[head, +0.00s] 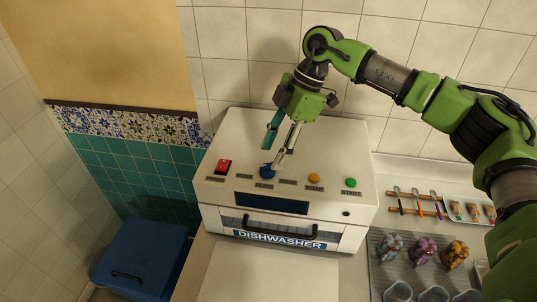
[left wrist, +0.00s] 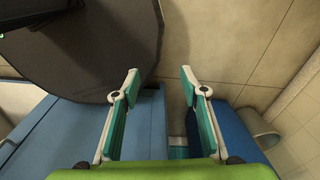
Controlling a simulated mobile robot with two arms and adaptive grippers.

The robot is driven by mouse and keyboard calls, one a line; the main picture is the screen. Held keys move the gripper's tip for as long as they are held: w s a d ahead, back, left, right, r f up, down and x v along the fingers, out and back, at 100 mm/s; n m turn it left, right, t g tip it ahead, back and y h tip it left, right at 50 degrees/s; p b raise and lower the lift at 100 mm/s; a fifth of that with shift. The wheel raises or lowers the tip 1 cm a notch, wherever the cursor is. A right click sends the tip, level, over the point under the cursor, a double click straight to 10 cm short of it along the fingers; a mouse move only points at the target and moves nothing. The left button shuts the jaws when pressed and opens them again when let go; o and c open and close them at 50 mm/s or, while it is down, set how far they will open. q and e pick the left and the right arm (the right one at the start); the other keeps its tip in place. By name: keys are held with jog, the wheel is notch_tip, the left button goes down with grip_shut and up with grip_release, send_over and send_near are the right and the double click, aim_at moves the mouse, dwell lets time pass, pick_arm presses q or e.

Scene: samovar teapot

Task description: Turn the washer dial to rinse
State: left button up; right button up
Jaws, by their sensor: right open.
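The white machine (head: 218,174) stands against the tiled wall, and its front label reads DISHWASHER. A small blue dial (head: 266,170) sits on its sloped top panel, with small labels around it that are too small to read surely. My right gripper (head: 272,157) points down at the dial from above, its two fingers apart. One fingertip is at the dial's right side and the other is above and behind it. I cannot tell whether they touch it. My left gripper (left wrist: 157,78) shows only in the left wrist view, open and empty, away from the dial.
A red switch (head: 223,166), orange button (head: 314,178) and green button (head: 351,182) share the panel. A blue bin (head: 140,258) stands at the left. Toothbrushes, figurines and cups crowd the right counter (head: 415,172). The white surface in front (head: 265,275) is clear.

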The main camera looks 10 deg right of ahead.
aim_at(267, 164)
jog(key=p+x, duration=0.1)
jog(key=x, duration=0.2)
jog(key=shift+s+a+f, duration=0.1)
jog(key=shift+a+f, duration=0.05)
jog(key=shift+f, duration=0.1)
pick_arm(q)
jog(key=shift+w+d+r, duration=0.1)
jog(key=shift+w+r, duration=0.6)
jog(key=shift+w, duration=0.1)
pick_arm(e)
jog(key=c, duration=1.1)
